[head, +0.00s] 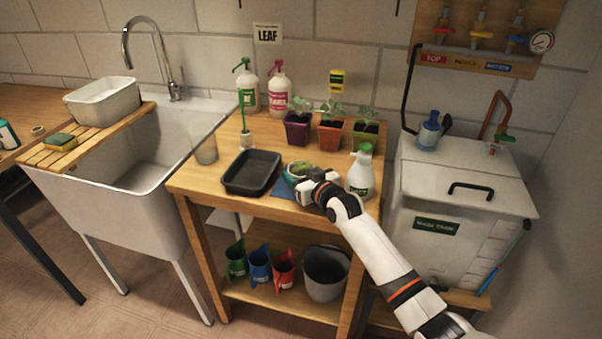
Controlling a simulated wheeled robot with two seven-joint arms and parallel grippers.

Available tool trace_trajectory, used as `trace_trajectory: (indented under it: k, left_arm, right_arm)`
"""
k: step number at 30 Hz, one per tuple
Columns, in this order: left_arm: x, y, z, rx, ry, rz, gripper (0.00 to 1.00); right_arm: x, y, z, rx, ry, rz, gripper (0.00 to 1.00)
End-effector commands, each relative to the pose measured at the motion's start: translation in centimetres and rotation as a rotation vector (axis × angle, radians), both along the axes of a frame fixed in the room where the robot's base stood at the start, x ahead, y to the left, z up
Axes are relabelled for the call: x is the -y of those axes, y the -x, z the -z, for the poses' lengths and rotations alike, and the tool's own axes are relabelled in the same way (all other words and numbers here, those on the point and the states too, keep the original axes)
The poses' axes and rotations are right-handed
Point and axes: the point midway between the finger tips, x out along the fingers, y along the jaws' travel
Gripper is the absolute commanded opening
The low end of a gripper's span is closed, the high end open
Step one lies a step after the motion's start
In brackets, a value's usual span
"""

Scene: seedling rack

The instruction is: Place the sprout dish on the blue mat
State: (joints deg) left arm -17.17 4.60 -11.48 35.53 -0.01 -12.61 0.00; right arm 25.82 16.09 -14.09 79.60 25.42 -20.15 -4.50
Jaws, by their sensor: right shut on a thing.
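The sprout dish (296,168), a small round dish with a pale rim and green inside, is at the front right of the wooden table. My right gripper (303,183) is at the dish's near side and shut on it. The gripper hides part of the dish. The blue mat (281,188) shows at the left of and below the dish and gripper; the rest is hidden behind them. I cannot tell whether the dish touches the mat. My left gripper is not in view.
A black tray (251,187) lies close left of the mat. A white spray bottle (360,172) with a green head stands close right of my gripper. Potted seedlings (331,132) and two larger bottles (278,88) stand behind. The wooden table (212,180) has bare wood at its left.

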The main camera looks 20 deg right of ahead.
Motion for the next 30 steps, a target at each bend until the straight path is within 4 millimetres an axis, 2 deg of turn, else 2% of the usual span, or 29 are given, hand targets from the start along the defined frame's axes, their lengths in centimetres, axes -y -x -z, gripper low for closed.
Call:
trace_trajectory:
  k: [12, 13, 17, 26, 30]
  left_arm:
    - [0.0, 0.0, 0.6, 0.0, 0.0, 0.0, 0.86]
    - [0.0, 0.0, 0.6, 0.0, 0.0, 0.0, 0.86]
    - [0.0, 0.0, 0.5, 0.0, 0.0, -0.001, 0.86]
    - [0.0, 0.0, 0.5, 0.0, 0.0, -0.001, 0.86]
    - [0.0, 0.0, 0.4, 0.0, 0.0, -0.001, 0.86]
  right_arm:
    - [0.0, 0.0, 0.9, 0.001, 0.0, 0.0, 0.38]
    - [0.0, 0.0, 0.8, 0.002, 0.0, 0.0, 0.68]
    - [0.0, 0.0, 0.8, 0.001, 0.0, 0.0, 0.88]
    - [0.0, 0.1, 0.9, -0.001, 0.0, 0.0, 0.88]
    - [0.2, 1.1, 0.8, -0.002, 0.0, -0.001, 0.88]
